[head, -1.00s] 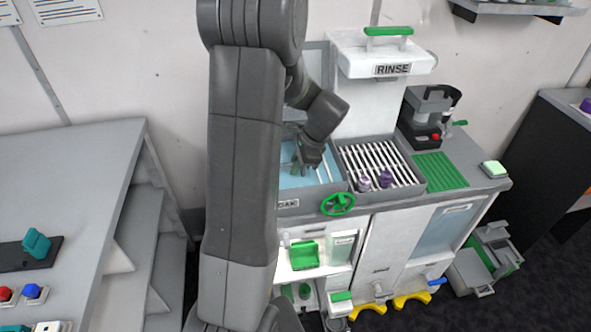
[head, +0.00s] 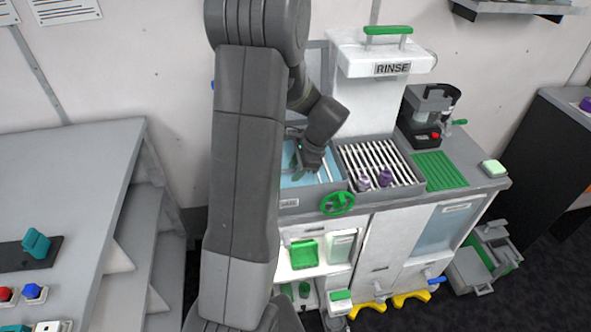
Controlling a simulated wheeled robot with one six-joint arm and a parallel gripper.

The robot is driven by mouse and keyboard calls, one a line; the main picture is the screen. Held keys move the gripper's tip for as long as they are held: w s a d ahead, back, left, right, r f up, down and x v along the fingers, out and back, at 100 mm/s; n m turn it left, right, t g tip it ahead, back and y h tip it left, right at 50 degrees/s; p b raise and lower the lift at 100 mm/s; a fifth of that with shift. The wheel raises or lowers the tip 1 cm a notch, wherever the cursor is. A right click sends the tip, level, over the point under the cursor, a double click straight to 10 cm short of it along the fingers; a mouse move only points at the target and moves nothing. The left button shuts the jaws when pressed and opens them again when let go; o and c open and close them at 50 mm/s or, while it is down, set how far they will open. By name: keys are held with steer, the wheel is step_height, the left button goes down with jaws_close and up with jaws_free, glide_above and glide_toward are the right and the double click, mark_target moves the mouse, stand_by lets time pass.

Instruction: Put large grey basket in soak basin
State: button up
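The soak basin (head: 334,187) is a grey-rimmed basin with light blue liquid, left of the rinse rack, partly hidden behind my arm. My gripper (head: 299,172) points down over the basin, small and dark in the view. I cannot tell whether its fingers are open or shut. Thin pale bars and a dark green piece show at the gripper in the basin. I cannot make out a large grey basket for certain; my arm covers the basin's left part.
A slatted rack (head: 383,160) with two purple-topped items (head: 385,177) lies right of the basin under the RINSE hood (head: 380,55). A green handwheel (head: 337,203) sticks out at the front. A green mat (head: 440,170) and grey machine (head: 428,112) stand farther right.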

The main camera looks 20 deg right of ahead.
steer(key=v, duration=1.1)
steer(key=shift+r+b, duration=0.2)
steer(key=shift+b, duration=0.2)
steer(key=shift+s, duration=0.1)
